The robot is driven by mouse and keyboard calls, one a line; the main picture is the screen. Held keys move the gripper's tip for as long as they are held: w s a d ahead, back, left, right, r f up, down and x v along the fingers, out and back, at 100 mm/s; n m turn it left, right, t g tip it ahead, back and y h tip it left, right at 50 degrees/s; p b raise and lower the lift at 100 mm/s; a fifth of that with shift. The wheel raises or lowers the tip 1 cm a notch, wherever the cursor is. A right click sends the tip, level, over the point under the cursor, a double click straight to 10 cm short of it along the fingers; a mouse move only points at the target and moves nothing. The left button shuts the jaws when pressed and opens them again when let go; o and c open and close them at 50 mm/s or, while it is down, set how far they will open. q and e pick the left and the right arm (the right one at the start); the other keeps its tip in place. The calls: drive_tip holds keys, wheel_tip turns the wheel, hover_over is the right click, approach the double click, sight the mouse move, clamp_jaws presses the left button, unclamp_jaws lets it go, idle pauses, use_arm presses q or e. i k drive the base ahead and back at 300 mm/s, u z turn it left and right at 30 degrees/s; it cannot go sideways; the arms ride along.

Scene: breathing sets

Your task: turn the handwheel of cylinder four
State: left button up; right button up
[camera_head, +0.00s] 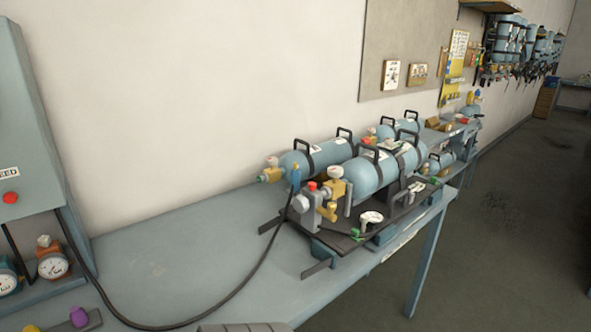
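Light-blue cylinders with black carrying handles lie on a dark rack on the bench. The front cylinder (365,178) has a brass valve (335,188) at its near end, with a pale round knob (335,172) on top. A grey block with a red knob (312,186) sits beside that valve. The cylinder behind it (315,157) has a brass valve (272,173) with a green tip at its left end. More cylinders lie farther back. The white labels are too small to read, so I cannot tell which one is cylinder four. Neither gripper is in view.
A black hose (235,290) runs from the rack across the blue-grey bench (170,270) to a cabinet (30,130) with gauges at left. A purple knob (79,316) shows at bottom left. The bench's middle is mostly clear. Open floor (510,220) lies to the right.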

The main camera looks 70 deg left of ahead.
sight(334, 172)
drive_tip(key=z, duration=0.15)
drive_tip(key=k, duration=0.1)
drive_tip(key=u, duration=1.3)
